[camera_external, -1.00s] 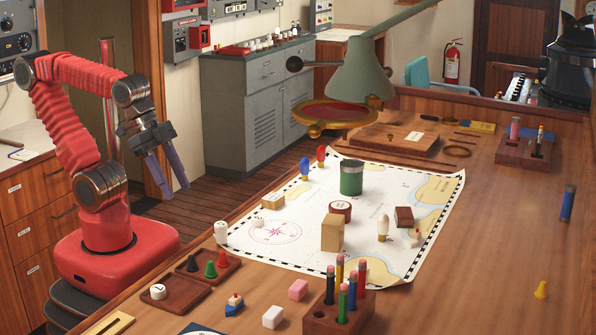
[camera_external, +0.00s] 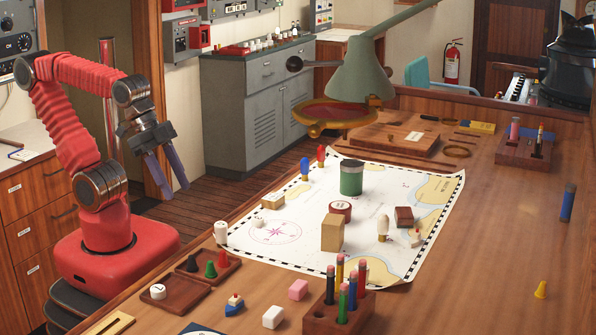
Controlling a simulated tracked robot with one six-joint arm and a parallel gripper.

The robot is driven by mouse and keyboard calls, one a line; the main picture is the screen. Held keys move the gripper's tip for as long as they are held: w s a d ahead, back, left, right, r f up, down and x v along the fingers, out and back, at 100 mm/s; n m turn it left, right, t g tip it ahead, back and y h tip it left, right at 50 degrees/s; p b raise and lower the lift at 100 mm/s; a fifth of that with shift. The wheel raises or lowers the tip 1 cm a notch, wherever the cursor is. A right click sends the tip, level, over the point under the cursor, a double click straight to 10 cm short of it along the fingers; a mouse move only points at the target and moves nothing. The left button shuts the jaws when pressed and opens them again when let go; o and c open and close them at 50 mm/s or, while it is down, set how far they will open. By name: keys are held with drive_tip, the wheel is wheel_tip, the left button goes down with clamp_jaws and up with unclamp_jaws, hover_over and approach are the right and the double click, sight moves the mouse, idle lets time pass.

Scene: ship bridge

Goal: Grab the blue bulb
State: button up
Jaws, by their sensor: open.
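The blue bulb (camera_external: 305,168) stands upright on the map's far left part, with a brass-coloured base under its blue top. A red bulb (camera_external: 321,154) stands just behind it to the right. My gripper (camera_external: 168,188) is open and empty, with its two purple fingers pointing down. It hangs left of the table, well apart from the blue bulb.
The map (camera_external: 380,180) bears a green tin (camera_external: 351,178), a wooden block (camera_external: 333,232) and a white bulb (camera_external: 383,226). A green lamp (camera_external: 358,85) and a magnifier ring (camera_external: 335,113) overhang the area behind the bulbs. Wooden trays (camera_external: 181,302) sit at the near left edge.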

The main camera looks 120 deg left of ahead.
idle(0.6)
drive_tip(key=w+n+t, duration=0.1)
drive_tip(key=w+t, duration=0.1)
drive_tip(key=w, duration=0.5)
drive_tip(key=w+a+n+t+y, duration=0.1)
drive_tip(key=w+a+n+t, duration=0.2)
drive_tip(key=w+a, duration=0.45)
drive_tip(key=n+g+y, duration=0.5)
drive_tip(key=n+y, duration=0.4)
drive_tip(key=y, duration=0.2)
approach(302, 166)
drive_tip(key=shift+v, duration=1.1)
drive_tip(key=shift+s, duration=0.15)
drive_tip(key=shift+f, duration=0.1)
drive_tip(key=shift+x, duration=4.3)
